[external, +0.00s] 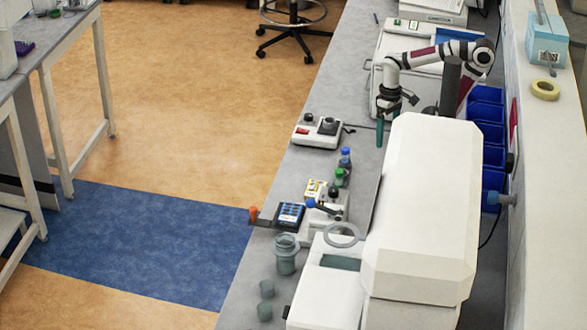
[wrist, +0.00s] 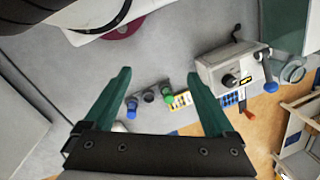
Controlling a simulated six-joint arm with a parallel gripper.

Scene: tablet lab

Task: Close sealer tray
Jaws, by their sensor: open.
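My gripper (external: 384,132) hangs down over the bench beside the large white machine, with its green fingers apart and nothing between them. No part is clearly recognisable as the sealer tray. A low white unit (external: 345,308) with a dark green top panel stands at the front of the large white machine (external: 425,190). I cannot tell which is the sealer. My gripper touches neither.
Bottles with blue (external: 345,153) and green caps (external: 340,173) stand left of the large machine. An instrument with a blue-knobbed lever (wrist: 270,88), a blue keypad device (external: 289,214) and a clear jar (external: 286,256) stand nearby. Blue bins (external: 487,110) line the wall.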

